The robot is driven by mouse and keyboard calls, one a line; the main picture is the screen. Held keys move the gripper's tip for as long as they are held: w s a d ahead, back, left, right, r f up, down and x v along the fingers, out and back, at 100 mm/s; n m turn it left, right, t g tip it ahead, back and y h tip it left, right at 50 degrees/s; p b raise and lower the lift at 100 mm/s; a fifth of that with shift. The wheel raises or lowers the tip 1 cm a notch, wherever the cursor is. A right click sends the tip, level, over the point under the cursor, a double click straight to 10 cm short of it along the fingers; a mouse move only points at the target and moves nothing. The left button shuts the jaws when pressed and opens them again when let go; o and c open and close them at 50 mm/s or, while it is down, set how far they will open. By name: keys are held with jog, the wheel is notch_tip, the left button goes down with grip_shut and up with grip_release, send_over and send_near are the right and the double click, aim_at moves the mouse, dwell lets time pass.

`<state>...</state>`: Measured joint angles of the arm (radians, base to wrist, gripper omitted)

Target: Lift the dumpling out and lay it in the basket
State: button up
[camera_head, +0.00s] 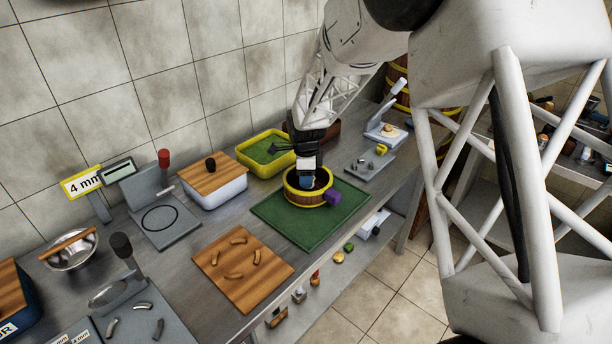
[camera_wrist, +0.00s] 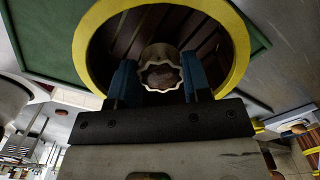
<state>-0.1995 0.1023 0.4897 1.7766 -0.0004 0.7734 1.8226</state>
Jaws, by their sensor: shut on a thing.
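The basket (camera_head: 303,199) is a round wooden tub with yellow bands, standing on a green mat. Its yellow rim (camera_wrist: 240,50) and dark slatted inside show in the wrist view. My gripper (camera_head: 307,183) points down into the basket's mouth. In the wrist view its two blue fingers (camera_wrist: 158,78) are shut on the dumpling (camera_wrist: 161,74), a pale, fluted round piece with a brown top. The dumpling is within the rim outline; I cannot tell whether it touches the basket floor. In the head view the dumpling is hidden by my gripper and the basket wall.
A purple block (camera_head: 332,197) sits against the basket's right side. The green mat (camera_head: 275,215) has bare room around the basket. A yellow-rimmed green tray (camera_head: 262,165) stands behind, a wood-lidded box (camera_head: 212,184) to the left, and a board with brown pieces (camera_head: 240,275) in front.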

jog(key=shift+f, duration=0.45)
dwell(0.7)
jog(key=o, duration=0.9)
jog(key=shift+o, duration=0.2)
jog(key=shift+r, duration=0.1)
jog(key=shift+r, duration=3.8)
